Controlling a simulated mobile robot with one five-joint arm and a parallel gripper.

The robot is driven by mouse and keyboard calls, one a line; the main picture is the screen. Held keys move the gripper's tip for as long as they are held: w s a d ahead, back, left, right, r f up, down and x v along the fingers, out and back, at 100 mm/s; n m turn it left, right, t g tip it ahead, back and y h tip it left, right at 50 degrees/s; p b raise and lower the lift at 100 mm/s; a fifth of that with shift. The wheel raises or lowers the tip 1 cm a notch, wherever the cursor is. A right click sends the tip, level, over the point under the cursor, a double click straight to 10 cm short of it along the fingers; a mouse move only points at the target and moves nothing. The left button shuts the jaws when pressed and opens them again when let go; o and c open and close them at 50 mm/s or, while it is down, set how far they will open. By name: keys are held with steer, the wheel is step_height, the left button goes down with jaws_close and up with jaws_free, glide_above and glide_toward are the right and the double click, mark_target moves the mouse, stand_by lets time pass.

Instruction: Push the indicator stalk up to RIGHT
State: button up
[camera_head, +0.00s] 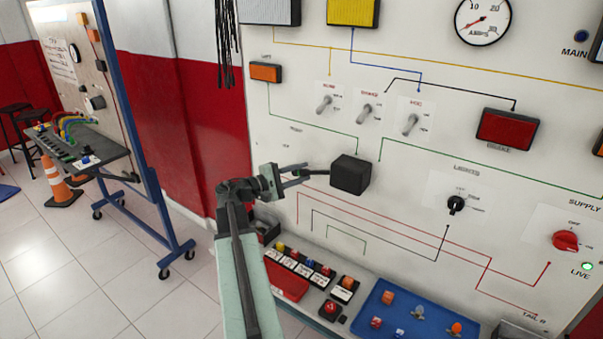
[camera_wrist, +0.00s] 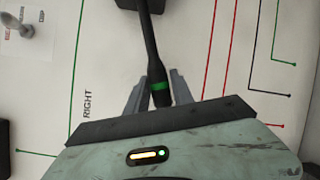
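The indicator stalk (camera_head: 319,172) is a thin black lever that sticks out to the left from a black box (camera_head: 351,175) on the white trainer panel. In the wrist view the stalk (camera_wrist: 151,45) runs down from the top and has a green band near its tip. My gripper (camera_head: 304,173) is at the stalk's free end, left of the box. In the wrist view its grey fingers (camera_wrist: 161,78) stand apart, one on each side of the stalk's tip. I cannot tell whether either finger touches it. A printed word RIGHT (camera_wrist: 87,104) is beside the stalk.
Toggle switches (camera_head: 367,113) and an orange lamp (camera_head: 266,72) are on the panel above my gripper. A black rotary knob (camera_head: 456,204) and a red knob (camera_head: 566,241) are to the right. Below are a blue tray (camera_head: 385,333) and several small blocks. A wheeled board stands at left.

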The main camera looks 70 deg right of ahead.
jaws_close()
stand_by(1.1)
